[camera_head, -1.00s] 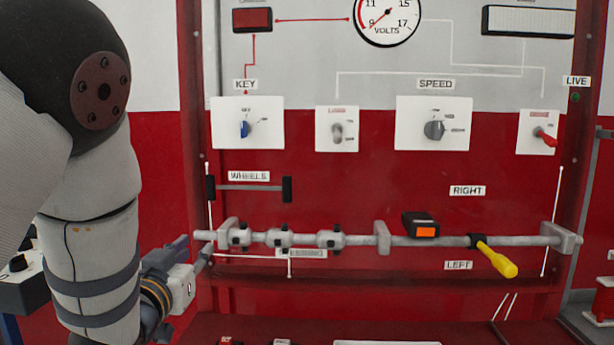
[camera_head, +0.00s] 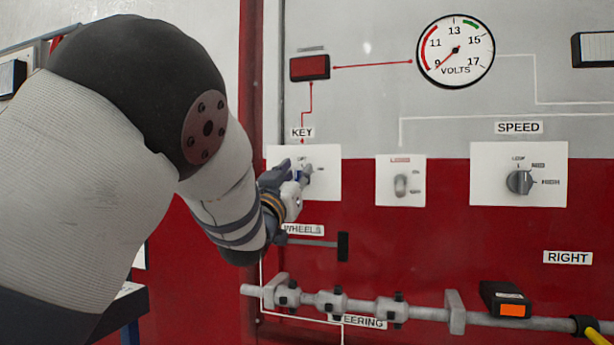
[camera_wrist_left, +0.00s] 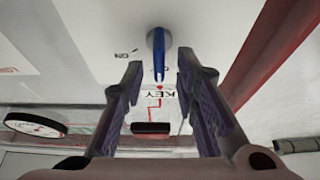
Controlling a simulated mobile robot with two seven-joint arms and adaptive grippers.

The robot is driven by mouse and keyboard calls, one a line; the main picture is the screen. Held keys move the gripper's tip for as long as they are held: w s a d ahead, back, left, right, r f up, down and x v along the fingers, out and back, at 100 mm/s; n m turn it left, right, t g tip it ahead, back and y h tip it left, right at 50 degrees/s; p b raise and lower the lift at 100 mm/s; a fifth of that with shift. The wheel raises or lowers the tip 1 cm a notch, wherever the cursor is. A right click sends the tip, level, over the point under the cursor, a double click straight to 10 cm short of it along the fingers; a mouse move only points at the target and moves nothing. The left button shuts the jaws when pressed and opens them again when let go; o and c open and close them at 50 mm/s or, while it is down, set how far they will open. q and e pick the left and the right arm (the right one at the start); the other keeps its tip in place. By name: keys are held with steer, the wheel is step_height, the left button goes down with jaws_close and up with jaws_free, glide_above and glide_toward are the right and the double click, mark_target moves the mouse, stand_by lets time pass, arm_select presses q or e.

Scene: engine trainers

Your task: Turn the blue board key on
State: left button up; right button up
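The blue key (camera_head: 307,174) sits on a white plate (camera_head: 330,185) below the KEY label. In the left wrist view the blue key (camera_wrist_left: 158,50) points toward the KEY label, with an ON mark off to its left. My left gripper (camera_head: 296,174) is at the key plate and hides part of it. In the left wrist view my left gripper (camera_wrist_left: 161,72) is open, its fingers on either side of the key with gaps between. Contact cannot be seen. My right gripper is not in view.
A toggle switch (camera_head: 400,185) and the SPEED knob (camera_head: 519,181) are on plates to the right. The WHEELS bar (camera_head: 310,242) and the grey steering rod (camera_head: 365,306) lie below the key. A red indicator (camera_head: 309,68) and the volts gauge (camera_head: 455,51) are above.

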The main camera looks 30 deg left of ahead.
arm_select(q)
jaws_close()
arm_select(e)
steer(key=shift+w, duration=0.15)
arm_select(q)
steer(key=m, duration=0.1)
steer(key=m+h+p, duration=0.1)
steer(key=m, duration=0.1)
steer(key=m+h, duration=0.1)
steer(key=shift+s+d+r+p, duration=0.1)
steer(key=shift+d+r+p, duration=0.05)
steer(key=shift+r+p, duration=0.2)
steer(key=m+h+p, duration=0.1)
steer(key=m, duration=0.2)
steer(key=shift+d+f, duration=0.1)
steer(key=shift+w+d+f+m+g+h, duration=0.1)
steer(key=shift+f+m+g+h, duration=0.2)
steer(key=shift+m+h, duration=0.85)
steer(key=shift+w+d+f+m+g+h, duration=0.1)
steer(key=shift+m+g+h, duration=0.2)
steer(key=shift+m, duration=1.6)
steer(key=shift+w+d+f+m+g+h, duration=0.15)
steer(key=shift+m+g+h, duration=0.4)
steer(key=shift+m, duration=1)
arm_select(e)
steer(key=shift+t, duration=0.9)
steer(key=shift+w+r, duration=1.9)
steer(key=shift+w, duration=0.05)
arm_select(q)
steer(key=shift+s, duration=0.1)
